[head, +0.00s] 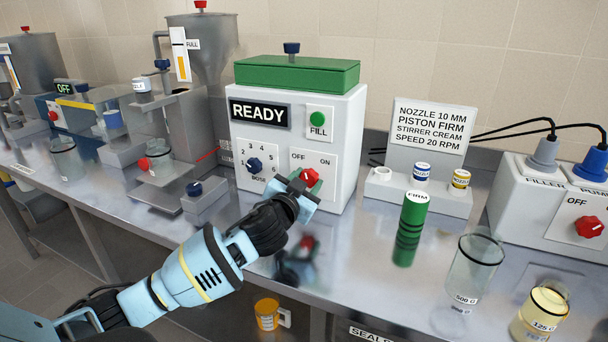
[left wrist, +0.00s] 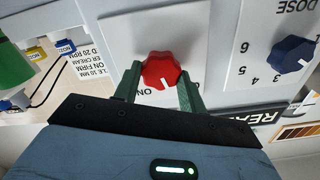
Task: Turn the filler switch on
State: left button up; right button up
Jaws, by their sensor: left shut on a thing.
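The filler's grey box carries a red switch knob (head: 310,177) between the printed words OFF and ON. My left gripper (head: 302,190) reaches the knob from the front. In the left wrist view, which is upside down, the green fingers of the gripper (left wrist: 159,84) are on both sides of the red knob (left wrist: 160,69), shut on it. The knob's white mark points down in that view, to the right of the word ON. The box's display (head: 260,113) reads READY. My right gripper is not in view.
A blue dose knob (head: 255,165) is left of the switch, and a green FILL button (head: 318,119) is above it. A green cylinder (head: 410,228) and a glass beaker (head: 470,275) stand to the right. Another box with a red knob (head: 589,227) is at the far right.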

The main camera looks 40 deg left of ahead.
pick_arm(q)
jog(key=m+p, duration=0.1)
jog(key=m, duration=0.1)
jog(key=m+p, duration=0.1)
jog(key=shift+r+m, duration=0.2)
jog(key=shift+m, duration=0.2)
jog(key=m+p, duration=0.3)
jog(key=m, duration=0.1)
jog(key=shift+d+f+m, duration=0.1)
jog(key=shift+f+m, duration=0.05)
jog(key=shift+m, duration=0.95)
jog(key=shift+f+p, duration=0.1)
jog(key=shift+p, duration=0.2)
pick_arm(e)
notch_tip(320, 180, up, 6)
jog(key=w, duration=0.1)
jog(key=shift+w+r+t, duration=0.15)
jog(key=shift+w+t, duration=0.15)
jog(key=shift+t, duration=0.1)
pick_arm(q)
jog(key=shift+m, duration=0.3)
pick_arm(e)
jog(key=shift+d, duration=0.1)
pick_arm(q)
jog(key=o, duration=1)
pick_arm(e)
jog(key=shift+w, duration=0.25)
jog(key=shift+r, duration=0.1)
